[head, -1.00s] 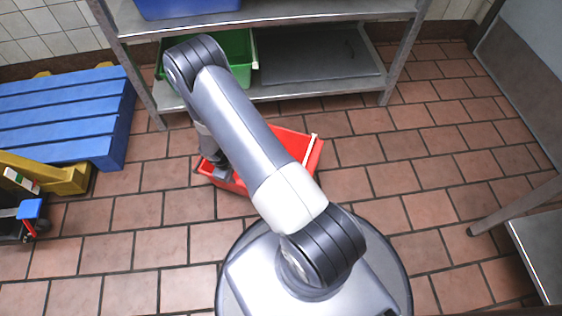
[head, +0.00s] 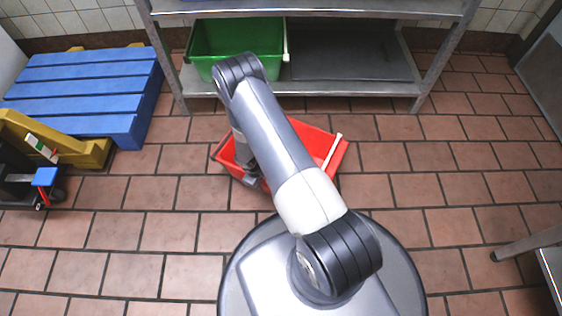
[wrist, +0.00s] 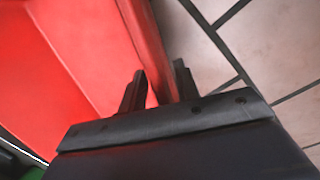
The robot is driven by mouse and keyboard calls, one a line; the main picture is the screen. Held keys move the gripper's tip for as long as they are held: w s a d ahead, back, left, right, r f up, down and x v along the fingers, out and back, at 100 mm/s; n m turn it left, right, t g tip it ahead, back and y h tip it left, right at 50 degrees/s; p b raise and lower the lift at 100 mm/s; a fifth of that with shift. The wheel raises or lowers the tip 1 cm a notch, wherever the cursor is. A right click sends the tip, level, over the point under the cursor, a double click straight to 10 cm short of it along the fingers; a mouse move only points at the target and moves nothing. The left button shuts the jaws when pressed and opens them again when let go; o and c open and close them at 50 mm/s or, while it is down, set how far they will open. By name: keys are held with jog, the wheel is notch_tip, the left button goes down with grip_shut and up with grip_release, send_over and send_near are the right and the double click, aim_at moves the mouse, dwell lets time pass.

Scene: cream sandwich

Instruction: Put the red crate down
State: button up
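The red crate (head: 314,139) shows in the head view in front of the shelf rack, partly hidden behind my arm. It has a white bar along its right end. I cannot tell from this angle whether its base touches the floor. My gripper is at the crate's near left side in the head view, mostly hidden by my arm. In the wrist view my gripper (wrist: 160,80) has one finger on each side of the crate's wall (wrist: 148,45), and looks shut on it. The crate's inside is to the left and floor tiles to the right.
A metal rack (head: 350,91) stands behind, with a green crate (head: 215,40) on its lower shelf. A blue pallet (head: 85,100) and a yellow pallet jack (head: 92,154) are at the left. The tiled floor (head: 430,190) right of the crate is clear.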

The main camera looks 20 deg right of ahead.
jog(key=shift+f, duration=0.2)
grip_shut()
jog(key=shift+w, duration=0.1)
dwell(1.2)
